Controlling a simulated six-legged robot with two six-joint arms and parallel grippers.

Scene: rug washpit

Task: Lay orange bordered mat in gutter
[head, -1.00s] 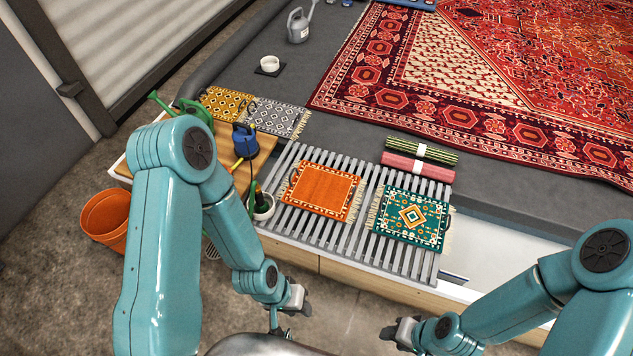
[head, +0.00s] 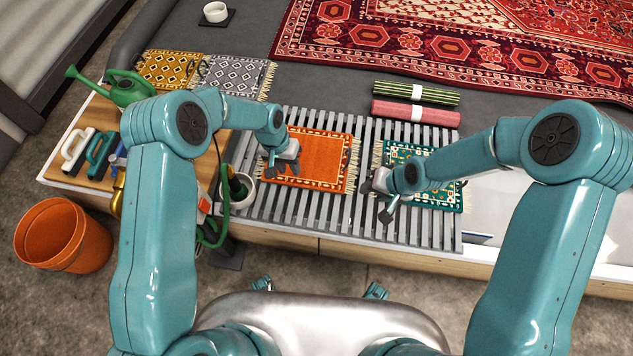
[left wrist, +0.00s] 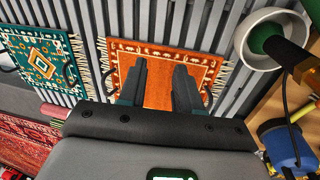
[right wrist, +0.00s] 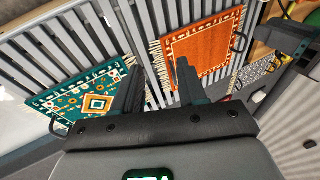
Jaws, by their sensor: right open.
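The orange bordered mat (head: 318,162) lies flat on the grey slatted grate (head: 300,220), with cream fringe at its ends. My left gripper (head: 278,168) is over its left part; in the left wrist view its open fingers (left wrist: 160,75) are above the mat (left wrist: 150,97), with nothing between them. Dark loops show at the mat's sides there. My right gripper (head: 376,194) is at the left edge of the teal mat. In the right wrist view its fingers (right wrist: 160,78) are apart and empty, between the two mats. A white trough (head: 520,215), apparently the gutter, is right of the grate, partly hidden by my right arm.
The teal medallion mat (head: 448,200) lies right of the orange one. Rolled green (head: 415,93) and red (head: 440,114) mats lie behind. A pot with a brush (head: 240,190) stands left of the orange mat. A green watering can (head: 125,88) and orange bucket (head: 62,235) are farther left.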

